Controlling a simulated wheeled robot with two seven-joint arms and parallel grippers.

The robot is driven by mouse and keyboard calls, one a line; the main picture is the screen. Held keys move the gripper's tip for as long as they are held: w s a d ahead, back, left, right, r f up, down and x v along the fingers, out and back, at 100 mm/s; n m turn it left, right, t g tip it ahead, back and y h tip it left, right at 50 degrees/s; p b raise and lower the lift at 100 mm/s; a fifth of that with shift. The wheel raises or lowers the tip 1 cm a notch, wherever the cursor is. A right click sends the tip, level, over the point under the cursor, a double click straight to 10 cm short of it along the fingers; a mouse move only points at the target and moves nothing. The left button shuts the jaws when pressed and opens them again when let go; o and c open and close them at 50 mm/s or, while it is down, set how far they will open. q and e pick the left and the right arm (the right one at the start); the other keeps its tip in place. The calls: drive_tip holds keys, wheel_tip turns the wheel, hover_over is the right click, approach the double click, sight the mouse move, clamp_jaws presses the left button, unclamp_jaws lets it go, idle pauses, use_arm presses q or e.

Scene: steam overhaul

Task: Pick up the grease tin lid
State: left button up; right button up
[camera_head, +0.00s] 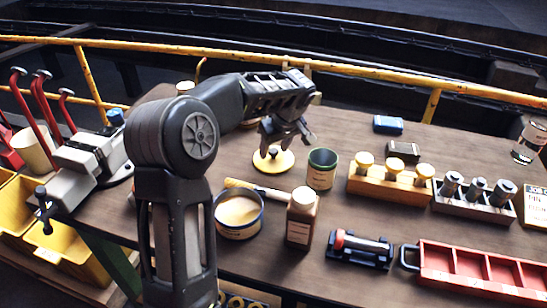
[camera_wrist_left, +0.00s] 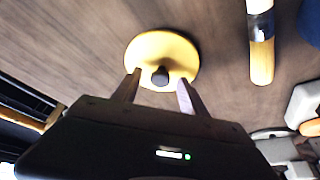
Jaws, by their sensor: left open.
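The grease tin lid looks like a yellow disc (camera_head: 268,164) with a dark knob in its middle. It lies flat on the brown workbench. My left gripper (camera_head: 286,138) is right over it, pointing down and hiding part of it in the head view. In the left wrist view the yellow lid (camera_wrist_left: 160,46) is just ahead of the open fingers (camera_wrist_left: 160,84), with the knob between and slightly beyond the tips. Nothing is held. A round open tin (camera_head: 238,213) with cream-coloured contents stands nearer the front. My right gripper is not in view.
A green-rimmed can (camera_head: 321,172) stands close right of the lid. A brush (camera_head: 250,187), a brown bottle (camera_head: 302,218) and a wooden block with yellow-topped pieces (camera_head: 390,187) are nearby. A yellow railing (camera_head: 380,72) runs behind the bench.

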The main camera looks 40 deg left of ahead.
use_arm(q)
drive_tip(key=shift+c, duration=0.4)
clamp_jaws()
idle(0.4)
